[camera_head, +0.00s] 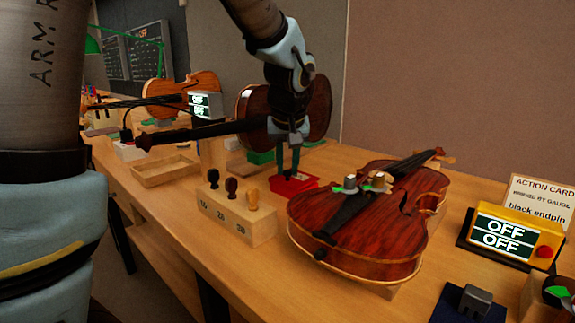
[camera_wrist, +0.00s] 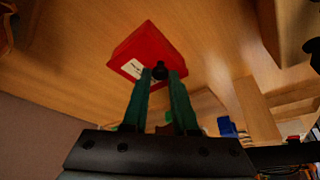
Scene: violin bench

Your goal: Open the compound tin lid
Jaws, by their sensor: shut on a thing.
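The red compound tin (camera_head: 296,187) sits on the bench, behind the near violin and to the right of the peg block. In the wrist view the red tin (camera_wrist: 150,42) shows a white label and a black knob (camera_wrist: 159,68) at its edge. My gripper (camera_head: 287,172) reaches down to the tin from above. In the wrist view its two green fingers (camera_wrist: 161,78) are closed on the black knob, one on each side. I cannot tell from these frames whether the lid is raised. The fingertips partly hide the knob.
A wooden block with several pegs (camera_head: 240,219) stands left of the tin. A red-brown violin (camera_head: 390,245) lies close in front on the right. Another violin body (camera_head: 318,108) stands behind my arm. A shallow wooden tray (camera_head: 160,180) lies left; a yellow display box (camera_head: 545,238) is far right.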

